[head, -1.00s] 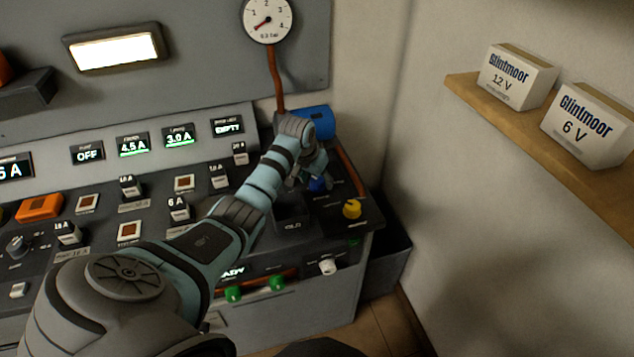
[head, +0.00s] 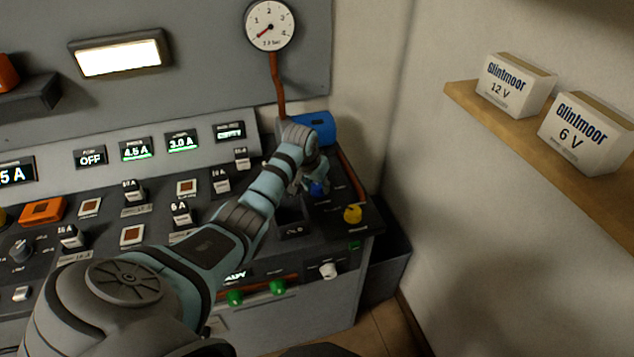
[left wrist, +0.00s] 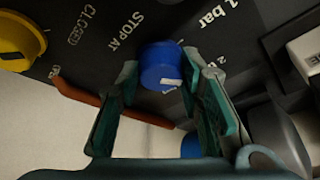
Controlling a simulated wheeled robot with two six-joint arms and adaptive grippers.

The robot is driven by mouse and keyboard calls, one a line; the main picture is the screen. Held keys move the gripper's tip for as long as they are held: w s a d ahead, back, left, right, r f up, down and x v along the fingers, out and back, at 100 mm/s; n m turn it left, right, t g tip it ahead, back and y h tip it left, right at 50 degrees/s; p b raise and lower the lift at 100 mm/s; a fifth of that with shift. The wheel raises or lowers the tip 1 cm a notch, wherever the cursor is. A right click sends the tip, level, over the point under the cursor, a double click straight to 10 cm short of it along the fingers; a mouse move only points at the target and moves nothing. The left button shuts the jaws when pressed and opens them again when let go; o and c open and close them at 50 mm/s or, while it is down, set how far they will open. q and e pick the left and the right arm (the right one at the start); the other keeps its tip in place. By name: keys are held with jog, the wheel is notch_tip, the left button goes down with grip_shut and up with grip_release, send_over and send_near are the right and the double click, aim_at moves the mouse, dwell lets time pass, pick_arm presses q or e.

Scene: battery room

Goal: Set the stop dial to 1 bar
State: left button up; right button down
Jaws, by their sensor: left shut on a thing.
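The stop dial is a blue round knob (left wrist: 161,66) on the dark panel, under the lettering STOP AT. My left gripper (left wrist: 162,72) is shut on it, one finger on each side. A white mark shows on the knob's side, and the label 1 bar (left wrist: 217,15) is printed to its upper right. Another label at its right is partly hidden by a finger. My right gripper is not in view.
A round pressure gauge (head: 270,25) hangs above, its red needle pointing lower left; its small reading is unclear. A yellow knob (head: 353,214) sits close to the dial. Boxes (head: 515,85) stand on the right shelf.

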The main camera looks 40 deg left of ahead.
pick_arm(q)
jog(key=n+p, duration=0.2)
jog(key=p, duration=0.1)
jog(key=shift+d+r+n+y, duration=0.1)
jog(key=shift+r+n+y, duration=0.2)
jog(key=shift+y, duration=0.1)
jog(key=shift+w+f+n+p, duration=0.1)
jog(key=shift+n+p, duration=0.25)
jog(key=shift+n, duration=0.15)
jog(key=shift+f+n+g+y, duration=0.1)
jog(key=shift+n+g+y, duration=0.35)
jog(key=shift+n, duration=0.45)
jog(key=n, duration=0.2)
jog(key=shift+w+d+f+n+g+y, duration=0.1)
jog(key=shift+w+f+n+g+y, duration=0.1)
jog(key=shift+n+g+y, duration=0.15)
jog(key=shift+n+g+y+b, duration=0.3)
jog(key=shift+n+g+b, duration=0.2)
jog(key=shift+n+b, duration=0.75)
jog(key=shift+r+n+b, duration=0.1)
jog(key=shift+n+b, duration=0.25)
jog(key=shift+n, duration=0.05)
jog(key=o, duration=1.2)
jog(key=shift+c, duration=0.2)
